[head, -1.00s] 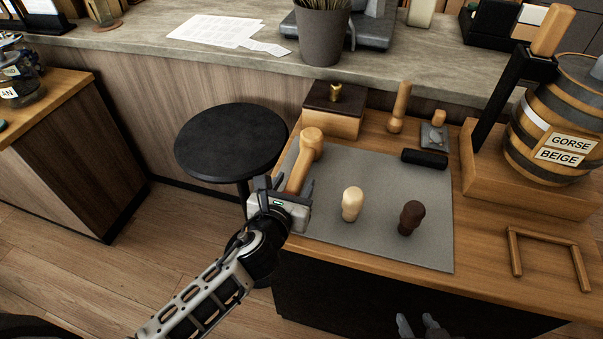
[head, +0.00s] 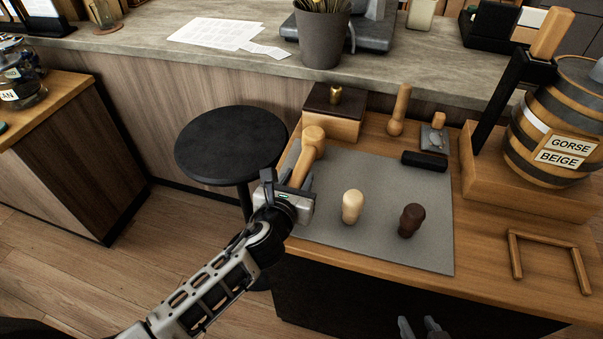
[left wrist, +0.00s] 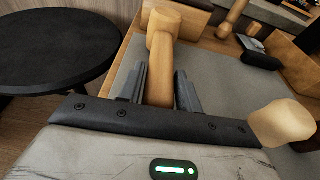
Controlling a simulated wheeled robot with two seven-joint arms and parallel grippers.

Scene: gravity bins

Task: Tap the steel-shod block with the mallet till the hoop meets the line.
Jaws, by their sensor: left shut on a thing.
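The wooden mallet (head: 309,156) lies at the left edge of the grey mat, its head pointing to the back. My left gripper (head: 290,181) is shut on its handle. The left wrist view shows the handle (left wrist: 160,80) between the two dark fingers (left wrist: 160,88). A small wooden block with a grey metal shoe (head: 434,138) stands at the back of the bench. The barrel (head: 553,125) with dark hoops stands on a wooden stand at the right; I cannot tell which mark is the line. My right gripper (head: 418,327) is open and empty at the bottom edge.
The mat (head: 330,215) also carries a pale peg (head: 352,206) and a dark brown peg (head: 411,220). A lidded box (head: 333,113), a wooden pestle-like tool (head: 399,110) and a black roll (head: 424,161) stand behind. A wooden frame (head: 548,240) lies at right. A round stool (head: 230,142) is left.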

